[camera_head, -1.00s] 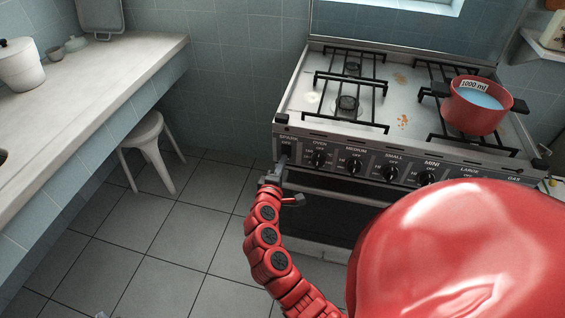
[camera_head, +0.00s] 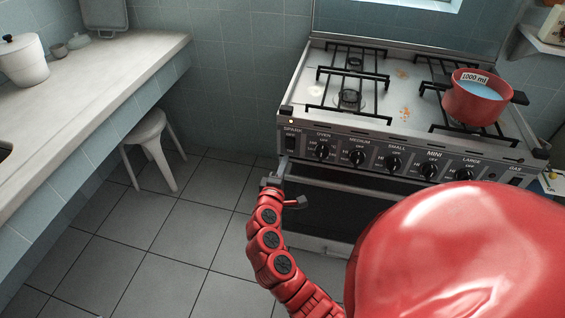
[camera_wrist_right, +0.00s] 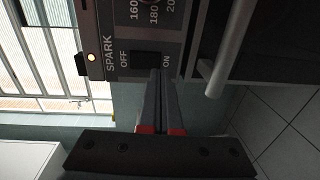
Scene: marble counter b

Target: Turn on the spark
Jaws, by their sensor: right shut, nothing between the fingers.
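The spark switch (camera_head: 290,141) is a dark rocker at the left end of the stove's (camera_head: 340,155) front panel. In the right wrist view the switch (camera_wrist_right: 146,59) lies between the OFF and ON labels. My right gripper (camera_head: 283,165) is shut and empty, just below the switch. In the right wrist view its fingertips (camera_wrist_right: 161,72) are by the switch's ON side; contact cannot be told. My left gripper is not in view.
Several knobs (camera_head: 358,158) line the panel right of the switch. The oven handle (camera_wrist_right: 228,55) is close beside my right fingers. A red pot (camera_head: 470,106) with blue liquid stands on the right burner. A white stool (camera_head: 150,140) and open tiled floor are left.

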